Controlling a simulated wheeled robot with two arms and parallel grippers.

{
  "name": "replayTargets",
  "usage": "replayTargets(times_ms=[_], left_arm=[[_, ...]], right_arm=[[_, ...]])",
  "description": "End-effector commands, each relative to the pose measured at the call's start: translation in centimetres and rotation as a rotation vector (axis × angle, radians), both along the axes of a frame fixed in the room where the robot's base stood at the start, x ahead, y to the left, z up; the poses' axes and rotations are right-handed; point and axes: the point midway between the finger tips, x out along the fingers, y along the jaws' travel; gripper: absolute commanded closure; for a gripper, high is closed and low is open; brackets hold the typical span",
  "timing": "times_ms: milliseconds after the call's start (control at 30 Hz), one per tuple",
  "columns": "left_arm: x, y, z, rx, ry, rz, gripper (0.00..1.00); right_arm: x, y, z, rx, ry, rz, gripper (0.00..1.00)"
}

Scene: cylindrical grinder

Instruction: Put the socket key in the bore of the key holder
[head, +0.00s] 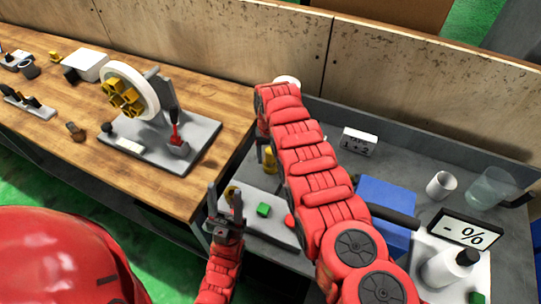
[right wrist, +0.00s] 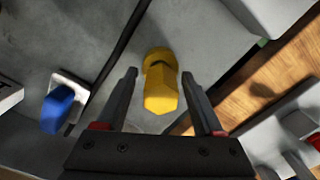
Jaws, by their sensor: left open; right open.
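A yellow, faceted piece (right wrist: 160,82) lies or stands between the fingers of my right gripper (right wrist: 165,85) in the right wrist view, with gaps on both sides. Its shape does not tell me whether it is the socket key or the holder. It also shows in the head view, a yellow piece (head: 268,158) beside my right arm, on the grey bench. My right gripper is open and mostly hidden by my arm in the head view. My left gripper (head: 226,200) is open and empty at the front. I cannot clearly identify a key holder bore.
A wheel fixture with a red-handled part (head: 175,137) stands on the wooden table (head: 215,95). A green cube (head: 263,210) and red piece sit on a pale plate. A blue box (head: 388,205), white cup (head: 441,184) and display (head: 466,232) stand to the right.

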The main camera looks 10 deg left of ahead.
Motion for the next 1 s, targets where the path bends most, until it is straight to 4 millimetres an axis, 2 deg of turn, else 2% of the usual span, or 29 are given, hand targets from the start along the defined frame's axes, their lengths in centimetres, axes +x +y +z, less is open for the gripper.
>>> replayTargets(times_ms=[267, 467, 533, 800, 1000], left_arm=[[0.0, 0.0, 0.4, 0.000, 0.000, 0.000, 0.50], [0.0, 0.0, 0.9, 0.000, 0.000, 0.000, 0.50], [0.0, 0.0, -0.2, 0.000, 0.000, 0.000, 0.50], [0.0, 0.0, -1.9, 0.000, 0.000, 0.000, 0.50], [0.0, 0.0, -2.2, 0.000, 0.000, 0.000, 0.50]], right_arm=[[0.0, 0.0, 0.9, 0.000, 0.000, 0.000, 0.30], [0.1, 0.1, 3.7, 0.001, -0.005, 0.001, 0.30], [0.2, 0.0, 4.9, 0.002, -0.007, -0.001, 0.30], [0.0, 0.1, 10.4, 0.003, -0.001, 0.001, 0.30], [0.0, 0.0, 12.1, 0.000, 0.000, 0.000, 0.30]])
